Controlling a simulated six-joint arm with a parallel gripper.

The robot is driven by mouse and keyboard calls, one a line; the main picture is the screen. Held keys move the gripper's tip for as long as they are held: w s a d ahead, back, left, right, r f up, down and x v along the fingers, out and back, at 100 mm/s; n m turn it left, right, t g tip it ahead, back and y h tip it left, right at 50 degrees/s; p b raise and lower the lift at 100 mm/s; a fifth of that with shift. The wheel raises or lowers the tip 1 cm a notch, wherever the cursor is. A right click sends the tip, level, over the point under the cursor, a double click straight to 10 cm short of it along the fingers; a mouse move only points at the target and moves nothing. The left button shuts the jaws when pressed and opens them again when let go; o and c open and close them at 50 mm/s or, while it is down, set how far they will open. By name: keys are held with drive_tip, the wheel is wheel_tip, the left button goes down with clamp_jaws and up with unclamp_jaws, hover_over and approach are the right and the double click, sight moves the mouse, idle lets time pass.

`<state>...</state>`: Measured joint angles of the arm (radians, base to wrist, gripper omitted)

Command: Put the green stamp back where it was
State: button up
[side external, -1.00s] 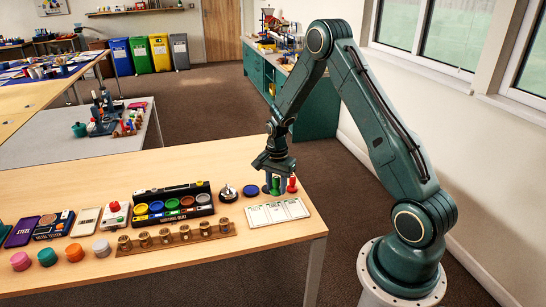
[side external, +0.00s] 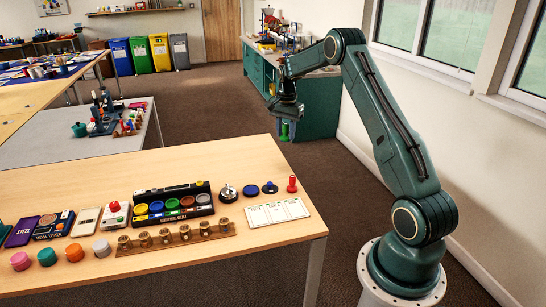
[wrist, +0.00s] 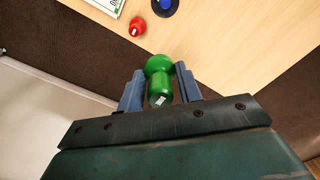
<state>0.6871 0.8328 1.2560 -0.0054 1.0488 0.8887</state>
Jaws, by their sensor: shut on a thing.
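The green stamp (side external: 284,131) is held upright in my gripper (side external: 286,114), high above the far right part of the table in the side view. In the wrist view the green stamp (wrist: 158,68) sits between the two blue-grey fingers of my gripper (wrist: 157,78), which is shut on it. The wrist view also shows the red stamp (wrist: 137,26) and the blue stamp (wrist: 166,4).
A white three-panel card (side external: 275,212) lies in front. A black box of coloured cups (side external: 172,203) and a wooden rack (side external: 176,239) stand further left. The table edge (side external: 312,200) is close by on the right.

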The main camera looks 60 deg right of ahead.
drive_tip(key=shift+s+d+r, duration=0.1)
drive_tip(key=shift+d+r, duration=0.7)
drive_tip(key=shift+d, duration=0.05)
hover_over(286, 180)
wheel_tip(286, 180, down, 16)
drive_tip(key=shift+s+r, duration=0.1)
drive_tip(key=shift+f, duration=2.15)
drive_tip(key=shift+f, duration=0.15)
drive_tip(key=o, duration=0.8)
wheel_tip(286, 180, up, 12)
drive_tip(key=shift+r, duration=0.2)
